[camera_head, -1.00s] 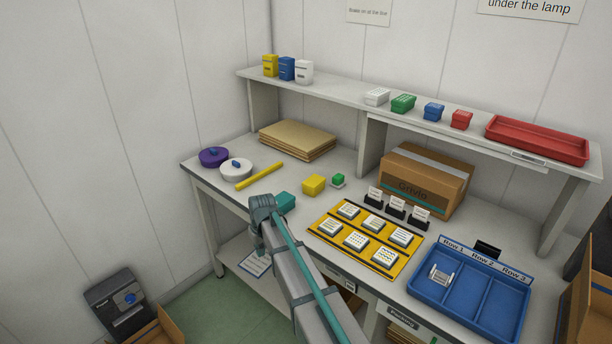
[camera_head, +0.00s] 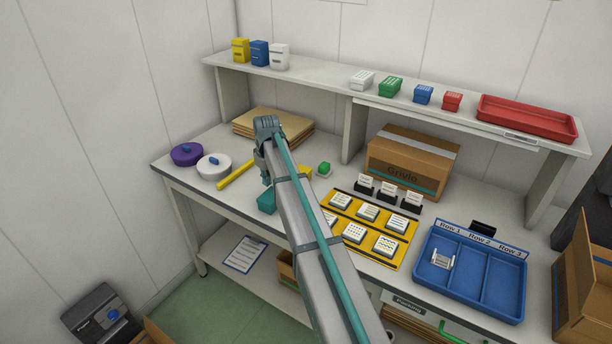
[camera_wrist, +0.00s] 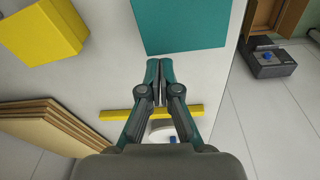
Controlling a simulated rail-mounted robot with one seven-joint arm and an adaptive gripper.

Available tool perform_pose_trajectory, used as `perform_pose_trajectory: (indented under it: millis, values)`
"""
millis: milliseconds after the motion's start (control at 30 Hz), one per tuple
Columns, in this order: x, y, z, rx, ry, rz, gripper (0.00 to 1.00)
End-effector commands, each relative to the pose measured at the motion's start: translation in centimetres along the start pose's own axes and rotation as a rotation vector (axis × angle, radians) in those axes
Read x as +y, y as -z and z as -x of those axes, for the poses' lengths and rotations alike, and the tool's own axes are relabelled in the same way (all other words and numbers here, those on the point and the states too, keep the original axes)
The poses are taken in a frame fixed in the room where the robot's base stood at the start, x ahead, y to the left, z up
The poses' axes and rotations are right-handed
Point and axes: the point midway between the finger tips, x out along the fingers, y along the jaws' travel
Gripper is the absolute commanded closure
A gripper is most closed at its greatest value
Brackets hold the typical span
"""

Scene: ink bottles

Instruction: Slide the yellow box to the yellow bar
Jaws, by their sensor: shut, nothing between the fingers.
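The yellow box (camera_head: 305,172) is mostly hidden behind my arm in the head view; it shows at the upper left of the wrist view (camera_wrist: 42,32). The yellow bar (camera_head: 235,174) lies on the table to the left of the box, and crosses behind my fingers in the wrist view (camera_wrist: 115,114). My gripper (camera_head: 266,180) is shut and empty, pointing down between the bar and the yellow box. Its fingertips (camera_wrist: 160,64) are apart from the yellow box. A teal box (camera_head: 266,202) stands close by, nearer the front edge, and just past the fingertips in the wrist view (camera_wrist: 180,25).
White (camera_head: 214,167) and purple (camera_head: 187,154) round containers stand left of the bar. Flat cardboard (camera_head: 290,128) lies behind. A small green-topped item (camera_head: 323,169) is right of the yellow box. A yellow tray of labelled blocks (camera_head: 352,242) lies further right.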

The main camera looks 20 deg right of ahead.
Motion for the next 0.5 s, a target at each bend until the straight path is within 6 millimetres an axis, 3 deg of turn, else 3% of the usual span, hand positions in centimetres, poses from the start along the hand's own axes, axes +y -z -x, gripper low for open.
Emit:
perform_pose_trajectory:
  millis: [33,200,333,500]
  values:
    - [3.2,-1.2,1.1,-0.019,-0.001,0.008,1.0]
    - [11.1,-6.2,4.1,-0.087,0.019,0.071,1.0]
    - [14.6,-9.2,5.7,-0.119,0.036,0.105,1.0]
    - [16.1,-10.8,6.3,-0.136,0.049,0.126,1.0]
